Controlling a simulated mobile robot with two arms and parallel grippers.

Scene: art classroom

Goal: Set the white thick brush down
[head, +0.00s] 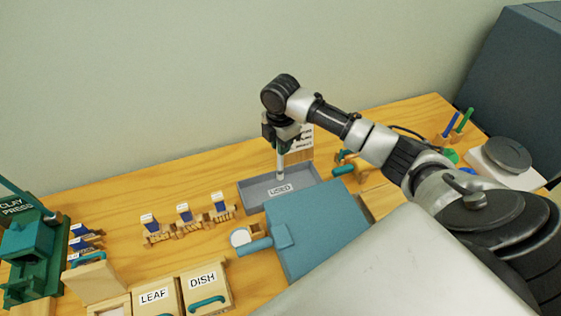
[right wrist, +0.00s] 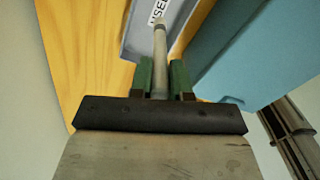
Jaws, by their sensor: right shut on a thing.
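The white thick brush (head: 281,164) hangs upright from my right gripper (head: 281,140), over the grey tray labelled USED (head: 254,201). My right gripper is shut on the brush. In the right wrist view, the brush (right wrist: 159,55) is a pale rod between the two green fingers of the right gripper (right wrist: 160,78), and its far end points toward the tray (right wrist: 136,42). Whether the brush's lower end touches the tray floor, I cannot tell. My left gripper is not in view.
A blue box with a handle (head: 315,228) stands just in front of the tray. Small wooden racks with blue-labelled items (head: 186,219) stand to the left. LEAF (head: 154,297) and DISH (head: 203,282) boxes are at the front. A green clay press (head: 30,255) is far left.

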